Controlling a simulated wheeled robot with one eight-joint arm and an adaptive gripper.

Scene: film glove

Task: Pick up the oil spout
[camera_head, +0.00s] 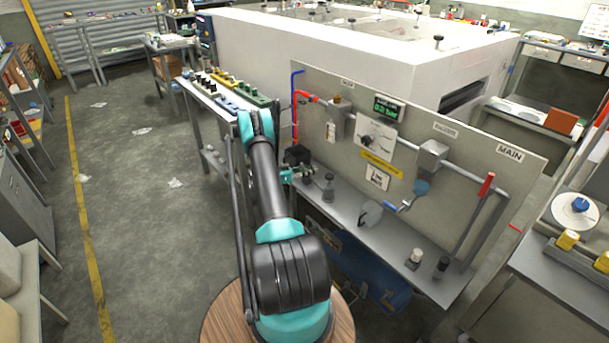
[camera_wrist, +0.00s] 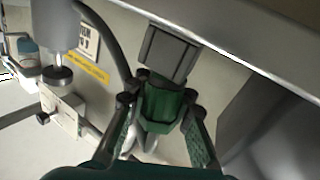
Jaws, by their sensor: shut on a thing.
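My gripper (camera_wrist: 161,98) is shut on a dark green piece (camera_wrist: 160,112), with its fingers on both sides. A dark grey block (camera_wrist: 171,52) sits just beyond the fingertips, against or joined to the green piece. I cannot tell for sure whether this held piece is the oil spout. In the head view my gripper (camera_head: 289,174) is small, at the left end of the panel's shelf, with a black block (camera_head: 297,155) beside it. A small grey can (camera_head: 328,188) with a narrow top stands on the shelf to its right.
The upright panel (camera_head: 470,155) carries pipes, a gauge and a red-handled lever (camera_head: 487,185). A round grey disc (camera_head: 370,213) and small knobs are on the shelf (camera_head: 345,215). A bench (camera_head: 205,92) with coloured blocks is at the left. The left floor is open.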

